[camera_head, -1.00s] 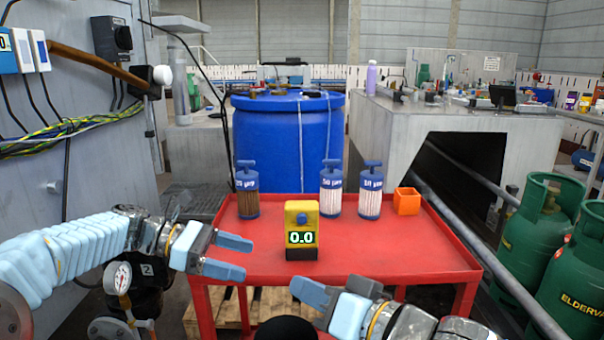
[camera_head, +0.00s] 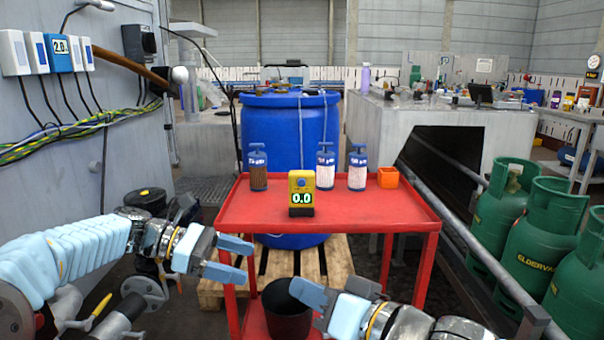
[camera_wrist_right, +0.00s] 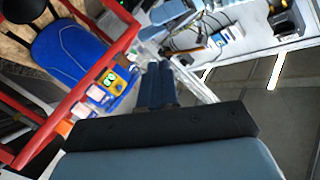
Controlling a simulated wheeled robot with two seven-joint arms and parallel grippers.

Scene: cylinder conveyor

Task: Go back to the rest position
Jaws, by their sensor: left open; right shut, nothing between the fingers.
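My left gripper (camera_head: 236,258) is open and empty in the head view, in front of the red cart's left front side. My right gripper (camera_head: 312,296) is shut with nothing in it, in front of the cart near the bottom middle. The right wrist view shows its fingers (camera_wrist_right: 158,85) together, with the cart off to the left. Both grippers are apart from the cart and from the things on it.
The red cart (camera_head: 350,208) carries a yellow device (camera_head: 301,193) reading 0.0, several blue-capped cylinders (camera_head: 325,168) and an orange box (camera_head: 388,177). A black bucket (camera_head: 287,312) is on its lower shelf. Green gas bottles (camera_head: 538,205) stand right, a grey cabinet left.

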